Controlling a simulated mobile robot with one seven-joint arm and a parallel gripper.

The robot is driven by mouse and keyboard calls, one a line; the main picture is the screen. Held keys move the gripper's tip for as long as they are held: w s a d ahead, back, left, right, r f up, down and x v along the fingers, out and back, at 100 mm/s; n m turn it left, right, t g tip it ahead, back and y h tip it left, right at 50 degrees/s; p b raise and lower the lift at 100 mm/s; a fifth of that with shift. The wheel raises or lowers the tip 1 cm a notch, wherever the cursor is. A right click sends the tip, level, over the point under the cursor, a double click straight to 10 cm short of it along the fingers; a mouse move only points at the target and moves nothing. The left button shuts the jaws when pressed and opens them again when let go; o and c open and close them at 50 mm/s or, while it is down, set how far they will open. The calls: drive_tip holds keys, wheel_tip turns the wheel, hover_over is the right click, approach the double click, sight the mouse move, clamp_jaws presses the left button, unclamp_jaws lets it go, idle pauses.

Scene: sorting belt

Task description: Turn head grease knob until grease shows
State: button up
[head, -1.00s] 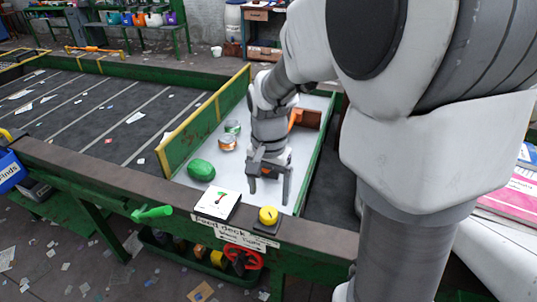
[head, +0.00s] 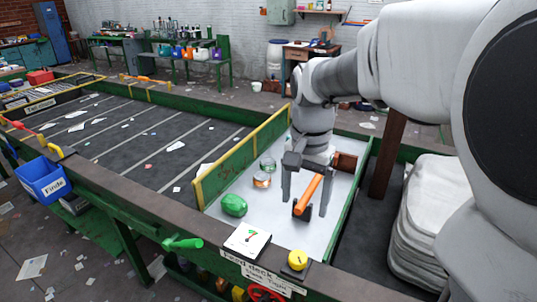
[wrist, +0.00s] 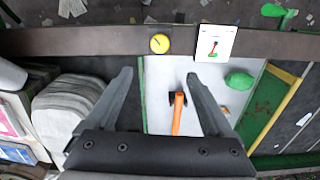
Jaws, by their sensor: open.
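A round yellow knob (head: 297,260) sits on a dark base on the near rail; it also shows in the wrist view (wrist: 160,43). No label on it is readable, so I cannot tell whether it is the grease knob, and I see no grease. My gripper (head: 305,203) is open and empty over the white deck, farther back than the knob and apart from it. In the wrist view, the knob lies beyond my fingertips (wrist: 160,75). An orange-handled tool (head: 308,194) lies on the deck, seen between my fingers.
Beside the knob is a white plate (head: 247,243) with a red-green picture. A green handle (head: 182,243) and red wheel (head: 262,293) are on the near side. Grey stacked sacks (head: 420,205) stand at right.

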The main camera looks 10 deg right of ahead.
sight(298, 257)
wheel_tip(298, 257, down, 18)
drive_tip(key=n+b, duration=0.9)
drive_tip(key=n, duration=0.9)
drive_tip(key=shift+b, duration=0.3)
drive_tip(key=c, duration=1.4)
drive_tip(key=shift+o, duration=0.2)
drive_tip(key=shift+r, duration=0.1)
